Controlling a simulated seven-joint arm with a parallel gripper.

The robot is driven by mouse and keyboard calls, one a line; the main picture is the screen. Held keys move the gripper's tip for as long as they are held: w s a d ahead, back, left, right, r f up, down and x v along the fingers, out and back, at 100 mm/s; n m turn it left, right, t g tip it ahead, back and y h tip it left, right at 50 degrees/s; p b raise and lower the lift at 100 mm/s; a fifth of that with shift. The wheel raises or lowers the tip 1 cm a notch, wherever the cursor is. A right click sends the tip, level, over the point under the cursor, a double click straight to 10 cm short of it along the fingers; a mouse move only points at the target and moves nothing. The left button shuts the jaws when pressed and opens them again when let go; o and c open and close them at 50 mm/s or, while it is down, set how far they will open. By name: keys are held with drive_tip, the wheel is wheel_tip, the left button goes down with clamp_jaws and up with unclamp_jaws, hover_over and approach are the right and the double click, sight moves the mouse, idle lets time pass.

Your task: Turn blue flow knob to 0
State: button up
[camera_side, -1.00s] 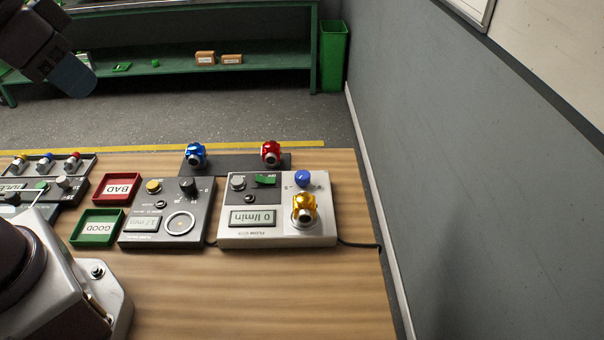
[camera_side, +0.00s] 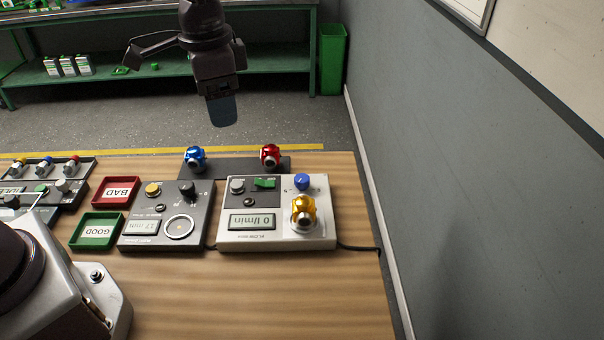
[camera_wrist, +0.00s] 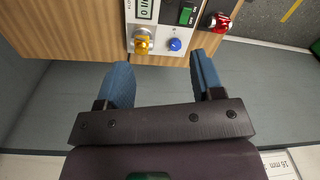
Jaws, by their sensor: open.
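The blue flow knob (camera_side: 302,181) sits at the upper right of the white flow box (camera_side: 262,236), just behind a gold valve part (camera_side: 304,212). The box's display (camera_side: 252,221) reads 0 l/min. In the wrist view the blue knob (camera_wrist: 175,44) lies beyond my fingertips, beside the gold part (camera_wrist: 142,42). My gripper (camera_wrist: 160,72) is open, with two blue fingers apart and nothing between them. In the side view my gripper (camera_side: 223,112) hangs in the air, pointing down, well clear of the knob. The knob's exact pointer setting is too small to tell.
A blue valve part (camera_side: 195,158) and a red one (camera_side: 270,156) stand on a dark strip behind the boxes. A grey gauge box (camera_side: 166,217), a red BAD tray (camera_side: 116,190) and a green GOOD tray (camera_side: 97,231) are left.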

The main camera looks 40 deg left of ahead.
drive_tip(key=w+d+f+m+g, duration=0.1)
drive_tip(key=w+d+f+m, duration=0.2)
drive_tip(key=w+f+m, duration=0.5)
drive_tip(key=m, duration=0.3)
hover_over(302, 177)
drive_tip(key=f, duration=0.2)
wheel_tip(302, 177, down, 12)
drive_tip(key=shift+r, duration=0.1)
drive_tip(key=shift+c, duration=0.2)
drive_tip(key=c, duration=0.9)
